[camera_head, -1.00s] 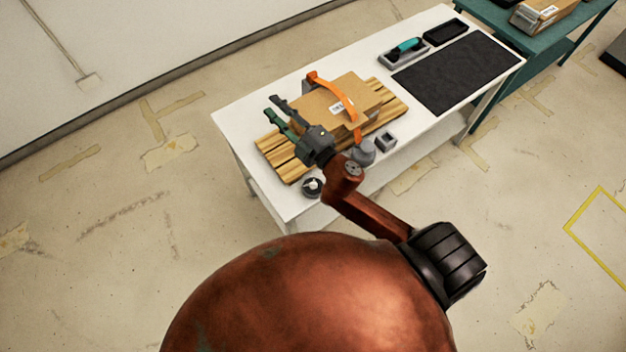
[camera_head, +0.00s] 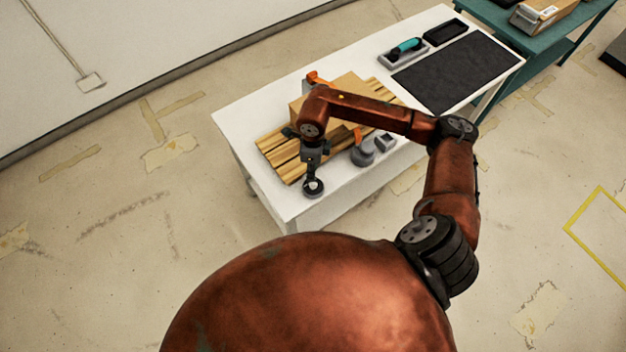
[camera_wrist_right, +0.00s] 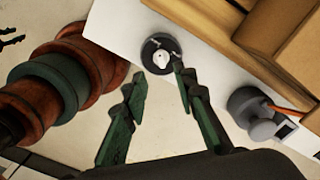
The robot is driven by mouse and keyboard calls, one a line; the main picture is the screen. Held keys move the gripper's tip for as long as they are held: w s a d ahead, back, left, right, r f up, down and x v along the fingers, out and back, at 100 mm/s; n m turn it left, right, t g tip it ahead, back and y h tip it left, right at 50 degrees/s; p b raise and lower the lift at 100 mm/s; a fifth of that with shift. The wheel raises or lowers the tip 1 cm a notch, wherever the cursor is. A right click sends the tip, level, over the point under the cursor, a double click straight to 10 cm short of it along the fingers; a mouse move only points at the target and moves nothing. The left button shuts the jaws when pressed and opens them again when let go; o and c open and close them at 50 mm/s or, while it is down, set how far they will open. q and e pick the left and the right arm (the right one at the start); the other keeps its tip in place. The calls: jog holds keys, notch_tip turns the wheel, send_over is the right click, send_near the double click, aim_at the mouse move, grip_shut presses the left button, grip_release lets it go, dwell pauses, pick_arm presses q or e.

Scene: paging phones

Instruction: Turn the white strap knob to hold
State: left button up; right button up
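The white knob (camera_wrist_right: 163,58) sits on a dark round base near the white table's edge. In the head view the knob (camera_head: 313,186) is at the table's near left corner, partly covered by my right gripper (camera_head: 314,170). In the right wrist view my right gripper (camera_wrist_right: 160,78) is open and empty. Its two green-padded fingers point toward the knob, one tip close to the right side of the base and the other lower left. Whether a finger touches the base is unclear. The knob's pointer setting is too small to read. My left gripper is not seen.
The white table (camera_head: 240,118) holds a wooden pallet (camera_head: 274,152) with a strapped carton (camera_head: 345,88). A grey device (camera_head: 362,154) and a small grey box (camera_head: 385,141) stand right of the knob. A black mat (camera_head: 458,75) lies at the far right.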

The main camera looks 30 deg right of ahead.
aim_at(313, 185)
jog(key=shift+d+f, duration=0.2)
jog(key=shift+f, duration=0.2)
notch_tip(313, 185, down, 7)
jog(key=shift+r+p, duration=0.1)
jog(key=shift+p, duration=0.2)
jog(key=shift+c, duration=0.2)
grip_shut()
